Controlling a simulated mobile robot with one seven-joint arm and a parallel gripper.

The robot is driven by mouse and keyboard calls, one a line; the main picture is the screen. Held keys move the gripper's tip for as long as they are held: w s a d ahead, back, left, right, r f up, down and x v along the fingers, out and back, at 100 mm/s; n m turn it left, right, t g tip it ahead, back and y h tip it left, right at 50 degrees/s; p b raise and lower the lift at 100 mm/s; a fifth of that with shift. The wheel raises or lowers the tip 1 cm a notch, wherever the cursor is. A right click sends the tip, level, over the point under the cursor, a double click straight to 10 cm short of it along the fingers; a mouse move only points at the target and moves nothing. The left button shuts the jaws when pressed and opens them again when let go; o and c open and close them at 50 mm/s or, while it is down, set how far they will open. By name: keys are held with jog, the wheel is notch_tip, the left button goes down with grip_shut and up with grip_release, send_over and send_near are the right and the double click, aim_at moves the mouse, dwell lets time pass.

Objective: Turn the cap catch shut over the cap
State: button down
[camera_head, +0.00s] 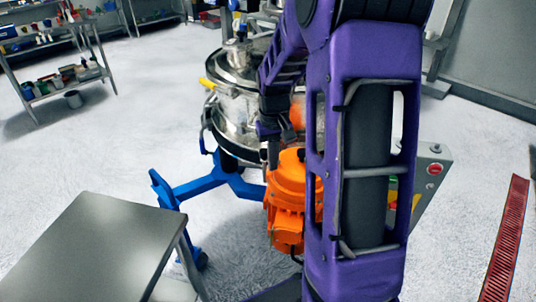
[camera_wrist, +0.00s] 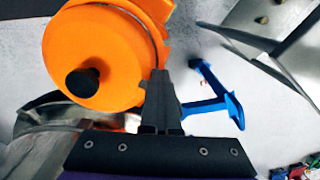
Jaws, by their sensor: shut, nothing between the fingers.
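The steel sifter drum (camera_head: 232,112) stands on blue legs at the centre of the head view, partly hidden by my purple arm. An orange motor-like body (camera_head: 287,205) hangs at its front. A smaller orange patch (camera_head: 297,112) shows behind my wrist; I cannot tell if it is the cap. In the wrist view, a large round orange part (camera_wrist: 115,50) with a black knob (camera_wrist: 82,82) fills the upper left. My gripper (camera_head: 273,163) is shut and empty, pointing down near the orange body; its closed fingertips (camera_wrist: 160,76) appear beside the round orange part. I cannot clearly make out the cap catch.
A steel table (camera_head: 95,250) stands at the front left. A blue leg (camera_head: 205,187) reaches left from the sifter. A grey control box (camera_head: 432,170) with a red button is at right. Open floor lies left of the sifter.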

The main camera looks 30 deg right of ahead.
jog(key=r+p, duration=0.1)
jog(key=d+r, duration=0.1)
jog(key=r, duration=0.1)
jog(key=shift+d+r+p, duration=0.1)
jog(key=shift+r+p, duration=0.05)
jog(key=shift+p, duration=0.2)
jog(key=shift+a+r+p, duration=0.2)
jog(key=shift+r+p, duration=0.25)
jog(key=shift+r, duration=0.3)
jog(key=shift+a+r+p, duration=0.15)
jog(key=shift+r+p, duration=0.25)
jog(key=shift+r, duration=0.35)
